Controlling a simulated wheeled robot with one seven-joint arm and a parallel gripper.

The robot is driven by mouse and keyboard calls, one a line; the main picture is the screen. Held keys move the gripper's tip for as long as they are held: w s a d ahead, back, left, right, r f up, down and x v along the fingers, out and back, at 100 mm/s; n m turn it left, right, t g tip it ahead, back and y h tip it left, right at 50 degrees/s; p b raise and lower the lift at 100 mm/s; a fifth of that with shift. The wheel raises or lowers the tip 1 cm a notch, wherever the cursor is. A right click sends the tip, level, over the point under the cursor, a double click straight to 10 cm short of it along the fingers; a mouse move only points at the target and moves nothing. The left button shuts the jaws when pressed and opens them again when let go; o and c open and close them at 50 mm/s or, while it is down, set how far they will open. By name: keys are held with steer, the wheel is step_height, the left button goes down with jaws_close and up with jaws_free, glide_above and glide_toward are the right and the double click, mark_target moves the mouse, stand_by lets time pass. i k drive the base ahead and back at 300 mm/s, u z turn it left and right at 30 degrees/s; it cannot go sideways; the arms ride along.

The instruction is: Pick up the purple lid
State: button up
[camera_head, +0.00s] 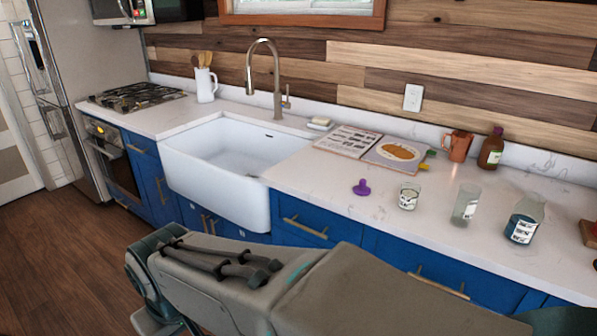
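The purple lid (361,188) lies on the white countertop (330,200), right of the sink and near the counter's front edge. It is small, with a raised knob on top. It stands apart from the things around it. My arm crosses the bottom of the view, in front of the blue cabinets. My gripper does not show clearly in this view, so its fingers and anything in them cannot be seen.
A glass jar (409,196), a clear glass (465,205) and a labelled bottle (525,221) stand right of the lid. An open book (350,141), a copper mug (456,146) and a brown bottle (491,149) are behind. The sink (215,200) is left.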

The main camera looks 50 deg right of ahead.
mark_target(361, 189)
steer(key=z, duration=0.7)
steer(key=i, duration=0.9)
steer(key=z, duration=1.4)
steer(key=i, duration=0.35)
steer(key=z, duration=0.2)
